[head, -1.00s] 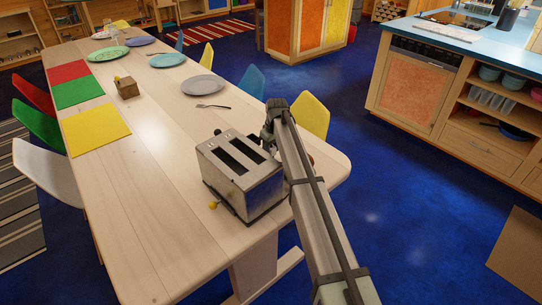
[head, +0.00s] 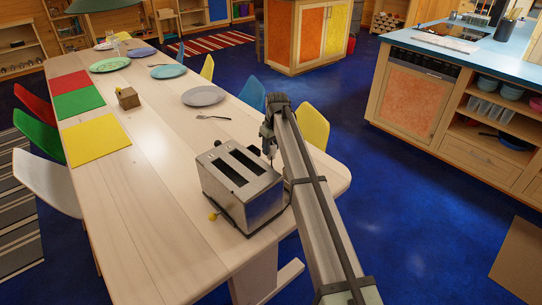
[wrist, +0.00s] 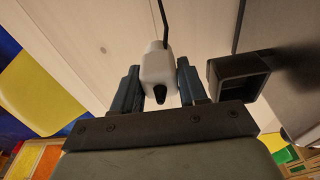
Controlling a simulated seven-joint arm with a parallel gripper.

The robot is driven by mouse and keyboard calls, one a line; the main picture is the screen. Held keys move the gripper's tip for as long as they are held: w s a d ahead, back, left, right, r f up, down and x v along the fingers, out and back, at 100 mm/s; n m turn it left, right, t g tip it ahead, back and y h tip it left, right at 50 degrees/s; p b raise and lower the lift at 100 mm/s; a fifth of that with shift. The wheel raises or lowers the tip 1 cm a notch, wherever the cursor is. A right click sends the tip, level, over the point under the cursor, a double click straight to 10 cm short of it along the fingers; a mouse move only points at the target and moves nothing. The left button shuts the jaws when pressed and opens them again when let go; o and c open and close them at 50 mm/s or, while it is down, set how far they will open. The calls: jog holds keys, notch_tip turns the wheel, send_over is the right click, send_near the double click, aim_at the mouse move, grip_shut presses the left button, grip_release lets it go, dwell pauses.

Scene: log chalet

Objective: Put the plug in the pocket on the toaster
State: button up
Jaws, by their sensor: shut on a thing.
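The toaster (head: 238,192) is a silver box with two dark top slots, standing near the right end of the table. My gripper (head: 270,150) is just behind the toaster's far right corner in the head view. In the wrist view my gripper (wrist: 158,82) is shut on the white plug (wrist: 157,66), with a finger on each side. A black cord runs up from the plug. The pocket (wrist: 238,76), a dark open-mouthed square box, sits right of the plug and apart from it, beside the dark toaster side (wrist: 295,65). The head view hides plug and pocket.
The wooden table (head: 165,220) has free room left of the toaster. A fork (head: 213,117), a grey plate (head: 204,96), a small wooden block (head: 128,98) and a yellow mat (head: 97,138) lie farther back. A yellow chair (head: 313,127) stands close behind my arm.

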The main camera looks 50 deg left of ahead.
jog(key=r, duration=0.1)
jog(key=s+r, duration=0.1)
jog(key=r, duration=0.3)
jog(key=shift+s+a+r, duration=0.2)
jog(key=shift+a, duration=0.1)
jog(key=s+a+r, duration=0.1)
jog(key=s+r, duration=0.5)
jog(key=r, duration=0.2)
jog(key=shift+s+r+n, duration=0.2)
jog(key=shift+r+n, duration=0.1)
jog(key=shift+r, duration=0.05)
jog(key=shift+f, duration=0.2)
jog(key=shift+f, duration=2.75)
jog(key=shift+f, duration=1.75)
jog(key=o, duration=1.2)
jog(key=shift+c, duration=0.2)
notch_tip(320, 180, up, 14)
jog(key=d, duration=0.2)
jog(key=shift+f, duration=0.2)
